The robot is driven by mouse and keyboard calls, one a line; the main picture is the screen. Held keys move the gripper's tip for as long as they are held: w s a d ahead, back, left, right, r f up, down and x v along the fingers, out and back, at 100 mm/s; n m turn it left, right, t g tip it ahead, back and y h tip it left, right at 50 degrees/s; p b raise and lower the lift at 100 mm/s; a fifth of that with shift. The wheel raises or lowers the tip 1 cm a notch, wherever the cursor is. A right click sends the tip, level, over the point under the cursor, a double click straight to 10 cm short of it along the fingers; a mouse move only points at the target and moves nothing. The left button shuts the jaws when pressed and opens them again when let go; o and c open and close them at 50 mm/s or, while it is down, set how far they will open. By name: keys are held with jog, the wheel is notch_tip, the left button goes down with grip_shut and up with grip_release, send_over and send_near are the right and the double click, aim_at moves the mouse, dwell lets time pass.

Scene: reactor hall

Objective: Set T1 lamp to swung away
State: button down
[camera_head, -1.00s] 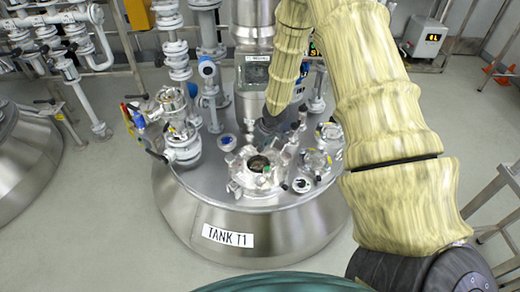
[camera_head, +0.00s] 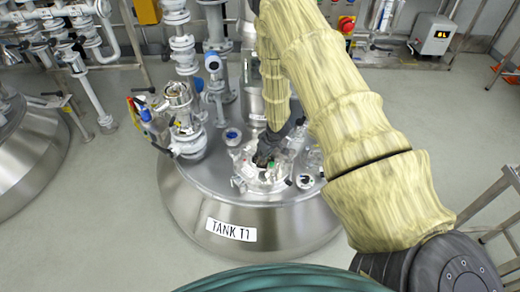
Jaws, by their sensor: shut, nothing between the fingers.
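Tank T1 (camera_head: 185,200) is a steel vessel with a white "TANK T1" label on its front and many fittings on its lid. My gripper (camera_head: 264,158) is dark and small in the picture, pointing down over the round clamped port (camera_head: 246,178) on the front of the lid. Its fingers look shut and empty. I cannot tell whether they touch the port or its fittings. I cannot single out the T1 lamp; my arm and gripper cover part of the lid behind and right of the port.
White valves and pipes (camera_head: 187,135) rise at the lid's left. A second tank (camera_head: 30,160) is at far left. A railing (camera_head: 495,200) stands at right. The grey floor between is clear.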

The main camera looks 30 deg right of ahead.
jog(key=shift+s+d+f, duration=0.15)
jog(key=shift+s, duration=0.6)
